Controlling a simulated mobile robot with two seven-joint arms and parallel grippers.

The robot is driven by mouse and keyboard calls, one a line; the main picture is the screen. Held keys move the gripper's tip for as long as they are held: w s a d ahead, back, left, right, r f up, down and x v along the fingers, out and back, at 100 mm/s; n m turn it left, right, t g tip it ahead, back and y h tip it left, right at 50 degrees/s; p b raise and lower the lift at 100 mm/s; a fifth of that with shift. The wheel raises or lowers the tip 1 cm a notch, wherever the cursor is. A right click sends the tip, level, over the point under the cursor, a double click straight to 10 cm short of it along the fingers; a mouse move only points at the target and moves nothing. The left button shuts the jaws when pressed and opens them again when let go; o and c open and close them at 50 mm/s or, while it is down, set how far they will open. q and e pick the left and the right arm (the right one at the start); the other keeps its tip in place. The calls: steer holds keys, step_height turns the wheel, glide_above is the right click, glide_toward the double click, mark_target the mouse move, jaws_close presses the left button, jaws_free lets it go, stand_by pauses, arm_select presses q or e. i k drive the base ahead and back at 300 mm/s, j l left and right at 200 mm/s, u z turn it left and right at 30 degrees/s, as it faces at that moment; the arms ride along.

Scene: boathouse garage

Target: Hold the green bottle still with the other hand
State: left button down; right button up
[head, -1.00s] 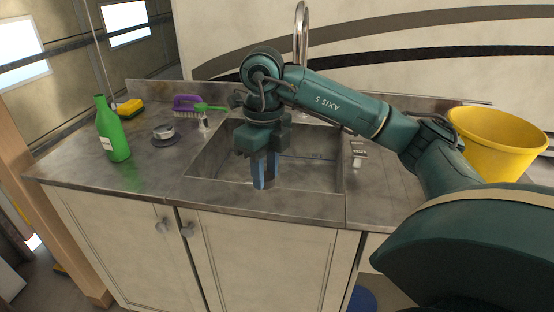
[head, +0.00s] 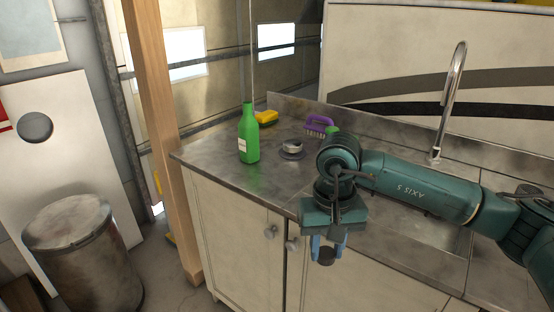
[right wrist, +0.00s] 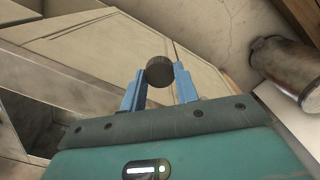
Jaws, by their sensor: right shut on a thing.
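The green bottle (head: 249,140) stands upright near the counter's left end in the head view, with a pale label on its side. Nothing touches it. My right gripper (head: 328,250) is in front of the counter's front edge, to the right of and nearer than the bottle. It points down and is shut on a small dark round object (head: 326,256). In the right wrist view this dark object (right wrist: 159,71) sits between the blue fingertips (right wrist: 158,78). My left gripper is in no view.
A small metal tin (head: 291,145) on a dark disc, a yellow sponge (head: 266,117) and a purple brush (head: 320,124) lie behind or right of the bottle. The sink (head: 430,237) is partly behind my arm. A wooden post (head: 160,120) and a metal bin (head: 82,250) stand left.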

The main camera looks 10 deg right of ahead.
mark_target(248, 126)
steer(key=i+j+z, duration=0.15)
steer(key=j+z, duration=0.2)
steer(key=j, duration=0.2)
steer(key=i+j+z, duration=0.15)
steer(key=j+z, duration=0.25)
steer(key=j, duration=0.2)
steer(key=j+z, duration=0.35)
steer(key=j, duration=0.25)
